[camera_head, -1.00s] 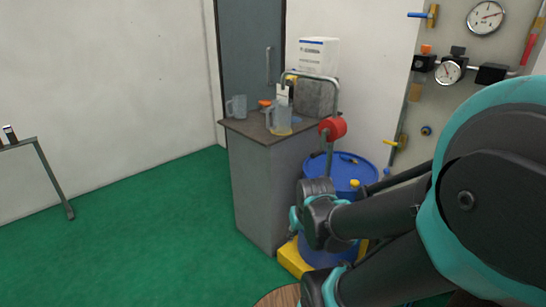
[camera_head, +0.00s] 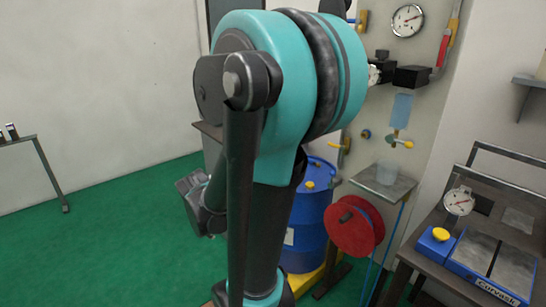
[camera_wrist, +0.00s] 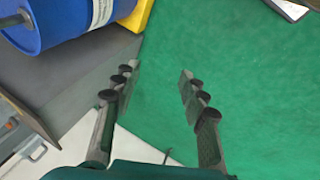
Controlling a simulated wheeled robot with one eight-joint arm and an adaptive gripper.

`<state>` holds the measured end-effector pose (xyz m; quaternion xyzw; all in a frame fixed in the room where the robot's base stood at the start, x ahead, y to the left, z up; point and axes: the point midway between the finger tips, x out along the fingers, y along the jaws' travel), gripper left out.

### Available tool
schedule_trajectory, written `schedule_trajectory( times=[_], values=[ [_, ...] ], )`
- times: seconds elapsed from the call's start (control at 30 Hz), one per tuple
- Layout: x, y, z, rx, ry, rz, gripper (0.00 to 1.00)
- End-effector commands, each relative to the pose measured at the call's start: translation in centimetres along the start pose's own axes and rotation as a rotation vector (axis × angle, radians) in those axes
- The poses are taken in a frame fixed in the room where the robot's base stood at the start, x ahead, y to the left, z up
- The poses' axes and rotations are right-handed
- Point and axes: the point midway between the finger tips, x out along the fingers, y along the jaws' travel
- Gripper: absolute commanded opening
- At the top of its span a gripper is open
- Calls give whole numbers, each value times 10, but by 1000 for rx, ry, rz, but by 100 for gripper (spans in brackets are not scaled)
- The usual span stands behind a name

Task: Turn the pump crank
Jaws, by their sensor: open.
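The pump crank is not visible in either current view; my arm covers the area above the blue drum in the head view. The blue drum (camera_head: 303,222) stands upright right of my arm, partly hidden by it. Part of the drum also shows at the top left of the wrist view (camera_wrist: 55,18). My gripper (camera_wrist: 155,74) is open and empty in the wrist view, its two fingers apart over the green floor and touching nothing. The drum is up and to the left of the fingers there.
A grey cabinet (camera_wrist: 88,75) is close to the left finger in the wrist view. A red reel (camera_head: 362,238) stands right of the drum, below a wall panel (camera_head: 432,105) with gauges and valves. A workbench (camera_head: 438,258) is at right. Green floor (camera_head: 110,235) is open at left.

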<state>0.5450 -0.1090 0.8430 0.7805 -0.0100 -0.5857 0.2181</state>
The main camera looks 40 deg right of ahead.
Motion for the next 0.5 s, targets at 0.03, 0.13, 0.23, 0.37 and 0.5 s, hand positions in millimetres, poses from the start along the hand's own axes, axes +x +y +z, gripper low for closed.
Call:
schedule_trajectory(
  times=[0.03, 0.13, 0.23, 0.37, 0.5],
  values=[
    [6, 18, -11, -73, -28, 54, 43],
    [16, 55, -27, -233, -98, 167, 43],
    [26, 90, -42, -387, -184, 272, 43],
    [38, 132, -63, -579, -314, 396, 43],
    [49, 171, -85, -771, -481, 515, 43]
  ],
)
